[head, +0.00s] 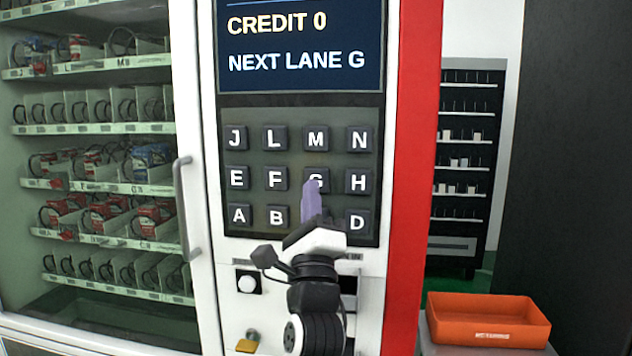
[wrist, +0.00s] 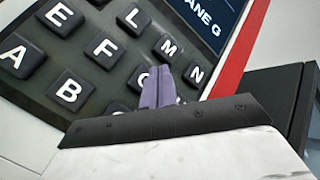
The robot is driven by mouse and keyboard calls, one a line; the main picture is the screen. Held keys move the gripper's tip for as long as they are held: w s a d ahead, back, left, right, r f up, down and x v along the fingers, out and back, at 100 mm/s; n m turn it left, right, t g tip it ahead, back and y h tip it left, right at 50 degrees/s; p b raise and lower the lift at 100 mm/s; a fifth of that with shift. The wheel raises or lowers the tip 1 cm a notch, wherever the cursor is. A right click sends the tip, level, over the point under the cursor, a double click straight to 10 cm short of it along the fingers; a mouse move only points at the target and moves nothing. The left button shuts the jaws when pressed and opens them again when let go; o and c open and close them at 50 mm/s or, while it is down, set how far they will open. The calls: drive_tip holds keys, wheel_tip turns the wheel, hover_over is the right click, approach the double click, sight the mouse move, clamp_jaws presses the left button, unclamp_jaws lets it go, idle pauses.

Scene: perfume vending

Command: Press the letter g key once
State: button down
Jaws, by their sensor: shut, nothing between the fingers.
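The G key (head: 317,176) is a dark square key in the keypad's middle row, third from the left. My gripper (head: 311,186) is shut and empty, its purple fingers pointing up at the keypad. The fingertips overlap the lower part of the G key in the head view and hide some of it. In the wrist view the shut fingers (wrist: 159,75) reach toward the keypad below the M and N keys and cover most of the key there. I cannot tell whether the tips touch the key. The screen (head: 299,45) reads "CREDIT 0" and "NEXT LANE G".
The F key (head: 275,178), H key (head: 358,182) and M key (head: 317,138) surround the G key closely. A door handle (head: 186,208) stands out at the left. An orange bin (head: 488,320) sits at the lower right. A brass padlock (head: 248,342) is below the keypad.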

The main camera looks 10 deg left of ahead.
sight(314, 172)
drive_tip(key=shift+w, duration=1.35)
drive_tip(key=shift+w, duration=0.1)
idle(1.0)
drive_tip(key=shift+w, duration=0.35)
drive_tip(key=shift+w, duration=0.4)
idle(0.5)
drive_tip(key=shift+s, duration=0.1)
idle(0.4)
drive_tip(key=shift+s, duration=0.75)
